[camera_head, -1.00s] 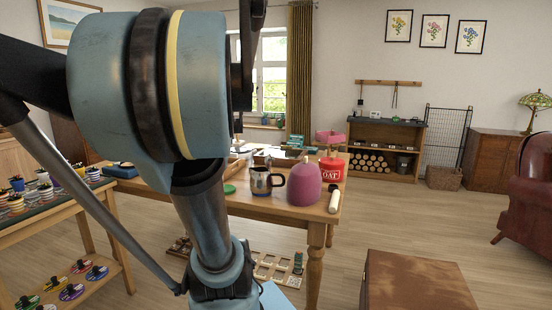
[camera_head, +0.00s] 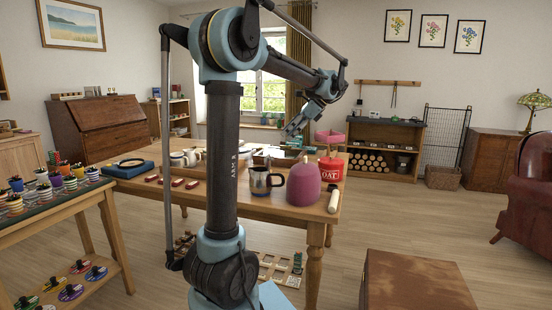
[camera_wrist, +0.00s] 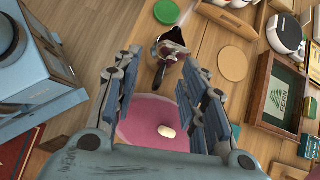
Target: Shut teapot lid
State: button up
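I cannot make out a plain teapot with its lid. A metallic jug-like vessel with a dark handle (camera_head: 262,182) stands on the wooden table; it also shows in the wrist view (camera_wrist: 170,46), where its top looks open. Beside it is a mauve dome (camera_head: 303,186) with a pale knob; in the wrist view the dome (camera_wrist: 143,112) shows between and behind my fingers. I cannot tell whether the dome covers a pot. My gripper (camera_head: 295,124) is above the table near the dome, fingers apart and empty (camera_wrist: 150,92).
A red OAT tin (camera_head: 330,170) and a pale roller-like object (camera_head: 333,201) stand near the table's right edge. A brown box (camera_head: 418,282) stands on the floor at front right.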

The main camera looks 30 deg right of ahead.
jog(key=m+t, duration=0.1)
jog(key=m, duration=0.1)
send_near(270, 162)
jog(key=x, duration=0.5)
jog(key=shift+w+f, duration=0.15)
dwell(0.4)
grip_shut()
